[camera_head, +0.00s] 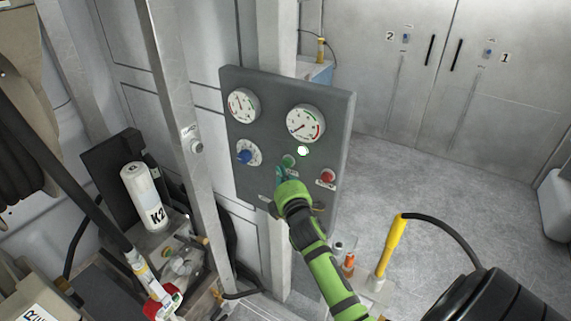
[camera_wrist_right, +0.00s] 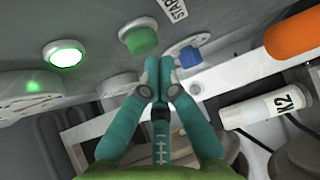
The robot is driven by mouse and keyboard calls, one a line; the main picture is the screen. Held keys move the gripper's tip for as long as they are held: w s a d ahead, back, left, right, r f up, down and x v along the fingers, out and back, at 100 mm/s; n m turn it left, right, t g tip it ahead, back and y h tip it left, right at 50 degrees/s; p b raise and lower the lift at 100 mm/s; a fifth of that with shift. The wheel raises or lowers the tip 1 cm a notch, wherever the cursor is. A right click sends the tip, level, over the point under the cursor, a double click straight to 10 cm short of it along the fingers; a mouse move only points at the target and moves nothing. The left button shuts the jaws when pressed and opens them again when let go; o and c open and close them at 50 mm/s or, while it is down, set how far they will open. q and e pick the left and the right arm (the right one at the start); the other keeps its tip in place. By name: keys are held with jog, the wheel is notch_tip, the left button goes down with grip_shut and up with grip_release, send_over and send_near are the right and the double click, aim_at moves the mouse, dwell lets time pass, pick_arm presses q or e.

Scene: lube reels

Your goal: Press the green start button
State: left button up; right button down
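The green start button (camera_head: 289,160) sits low in the middle of a dark grey control panel (camera_head: 270,120). My right gripper (camera_head: 281,173) has teal fingers and is just below and left of the button in the head view. In the right wrist view the green button (camera_wrist_right: 141,40) stands out from the panel beside a START label (camera_wrist_right: 175,10). The fingertips (camera_wrist_right: 160,64) are together with nothing between them, just below and right of the button in that picture. I cannot tell whether they touch the panel. My left gripper is not in view.
A lit lamp (camera_head: 303,150), a red button (camera_head: 328,177), a blue knob (camera_head: 244,157) and two gauges (camera_head: 305,123) are on the same panel. A metal post (camera_head: 187,130) stands left of it. A yellow-handled hose (camera_head: 391,248) stands at lower right. Open floor lies right.

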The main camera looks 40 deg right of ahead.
jog(key=shift+s+a, duration=0.1)
jog(key=shift+a, duration=0.1)
jog(key=a, duration=0.1)
jog(key=s+a, duration=0.1)
jog(key=a, duration=0.1)
jog(key=s+a, duration=0.1)
jog(key=shift+a, duration=0.3)
dwell(0.9)
